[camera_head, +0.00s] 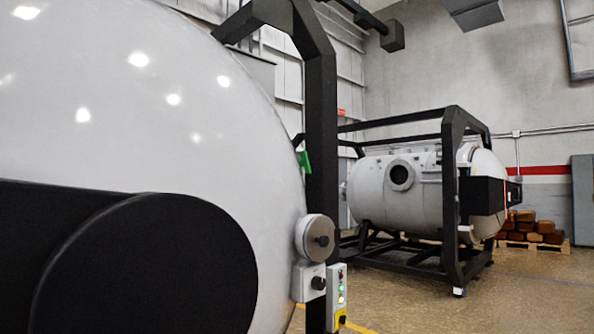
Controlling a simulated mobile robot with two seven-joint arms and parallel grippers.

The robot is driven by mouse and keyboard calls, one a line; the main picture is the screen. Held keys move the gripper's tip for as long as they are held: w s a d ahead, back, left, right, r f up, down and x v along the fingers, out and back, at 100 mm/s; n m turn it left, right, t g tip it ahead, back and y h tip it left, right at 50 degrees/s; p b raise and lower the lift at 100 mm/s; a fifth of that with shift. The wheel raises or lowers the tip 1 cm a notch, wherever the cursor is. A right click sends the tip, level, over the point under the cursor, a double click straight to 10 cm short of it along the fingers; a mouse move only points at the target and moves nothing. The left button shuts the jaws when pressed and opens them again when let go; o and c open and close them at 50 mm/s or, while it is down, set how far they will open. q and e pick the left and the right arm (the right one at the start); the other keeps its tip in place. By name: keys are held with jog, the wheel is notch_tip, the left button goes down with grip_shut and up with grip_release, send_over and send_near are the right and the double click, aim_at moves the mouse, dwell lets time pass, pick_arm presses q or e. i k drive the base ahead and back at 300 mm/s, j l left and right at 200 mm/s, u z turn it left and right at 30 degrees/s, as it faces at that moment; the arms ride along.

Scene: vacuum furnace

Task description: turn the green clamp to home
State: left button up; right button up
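The green clamp (304,161) shows as a small green piece at the right edge of the large white domed furnace door (190,110), close to a black upright frame post (321,130). Only a small part of it shows; I cannot tell its exact angle. Neither of my grippers is in view, so nothing shows touching the clamp.
A large black rounded arm (150,265) spans the lower left in front of the door. A round grey knob (315,238) and a control box with lights (337,297) sit below the clamp. A second furnace (400,190) stands behind; open floor (530,290) lies at right.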

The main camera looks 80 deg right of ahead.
aim_at(303, 162)
jog(key=z, duration=2.7)
jog(key=i+l+z, duration=0.2)
jog(key=i+l, duration=0.15)
jog(key=i, duration=0.1)
